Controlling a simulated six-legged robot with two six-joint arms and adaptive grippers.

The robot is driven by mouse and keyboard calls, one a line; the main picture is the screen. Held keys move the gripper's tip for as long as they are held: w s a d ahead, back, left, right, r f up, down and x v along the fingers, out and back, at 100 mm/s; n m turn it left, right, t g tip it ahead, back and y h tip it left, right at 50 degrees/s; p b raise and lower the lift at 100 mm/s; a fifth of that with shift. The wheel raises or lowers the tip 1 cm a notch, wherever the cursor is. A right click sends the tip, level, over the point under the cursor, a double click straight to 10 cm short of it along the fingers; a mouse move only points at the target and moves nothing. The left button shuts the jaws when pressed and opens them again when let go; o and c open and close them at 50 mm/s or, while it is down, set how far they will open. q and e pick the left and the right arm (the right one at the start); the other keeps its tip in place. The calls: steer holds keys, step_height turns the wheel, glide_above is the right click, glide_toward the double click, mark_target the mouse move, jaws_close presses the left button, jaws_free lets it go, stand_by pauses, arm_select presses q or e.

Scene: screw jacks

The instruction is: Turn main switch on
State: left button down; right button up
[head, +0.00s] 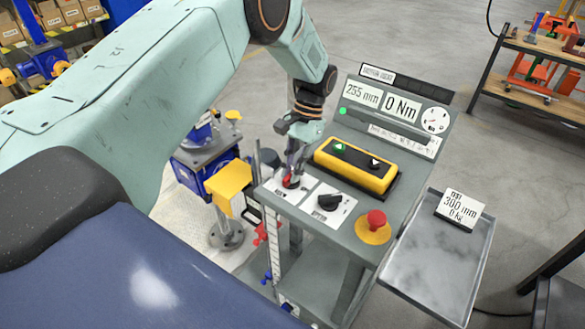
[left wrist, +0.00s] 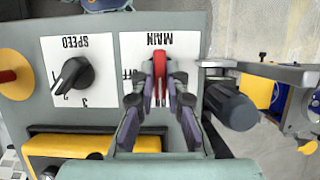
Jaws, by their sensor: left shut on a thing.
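The main switch has a red knob (left wrist: 160,78) on a white plate marked MAIN (left wrist: 133,48) in the left wrist view. In the head view the red knob (head: 291,181) sits at the left end of the grey control panel (head: 300,206). My left gripper (head: 291,174) reaches down onto it from above. In the left wrist view the fingers of my left gripper (left wrist: 160,100) are on both sides of the knob, shut on it. The knob points straight along the picture's vertical, and part of the plate lettering is hidden by the fingers. My right gripper is not in view.
Beside the switch are a black speed knob (head: 330,202), a red emergency button (head: 376,219) and a yellow button box (head: 353,165). A display (head: 388,103) reads 255 mm and 0 Nm. A grey tray (head: 432,260) is at right; a blue screw jack (head: 205,165) stands left.

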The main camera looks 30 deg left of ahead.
arm_select(q)
steer(key=shift+w+r, duration=0.25)
steer(key=c, duration=1.8)
jaws_free()
steer(key=o, duration=0.4)
steer(key=shift+s+f, duration=0.15)
steer(key=shift+o, duration=0.2)
steer(key=v, duration=1.2)
steer(key=shift+s, duration=0.15)
